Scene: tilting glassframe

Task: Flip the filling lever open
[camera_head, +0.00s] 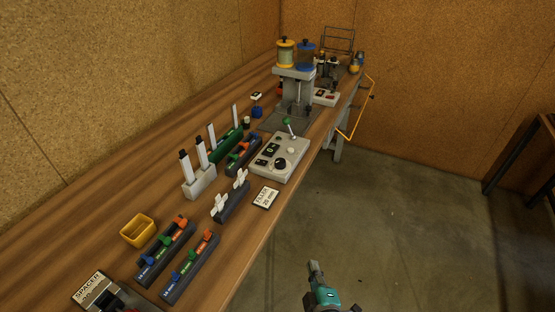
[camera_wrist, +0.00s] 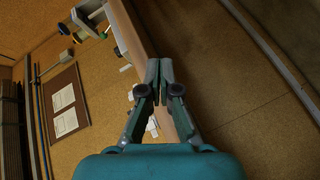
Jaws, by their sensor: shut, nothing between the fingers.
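A grey control box (camera_head: 279,159) with dark buttons and a knob sits near the bench's front edge in the head view. A lever with a green ball (camera_head: 287,121) rises by its far end; I cannot tell for sure that this is the filling lever. Behind it stands a grey filling station (camera_head: 295,75) with a yellow-capped and a blue-capped tank. My gripper (camera_head: 313,266) is over the floor, right of the bench and well apart from the box and lever. In the wrist view my gripper (camera_wrist: 159,66) has its fingertips together, with nothing between them.
The wooden bench (camera_head: 110,222) holds several dark racks with coloured clips, a yellow bin (camera_head: 138,230) and white-handled tools. A yellow bar (camera_head: 357,113) sticks out from the bench's far end. The floor (camera_head: 400,220) right of the bench is clear.

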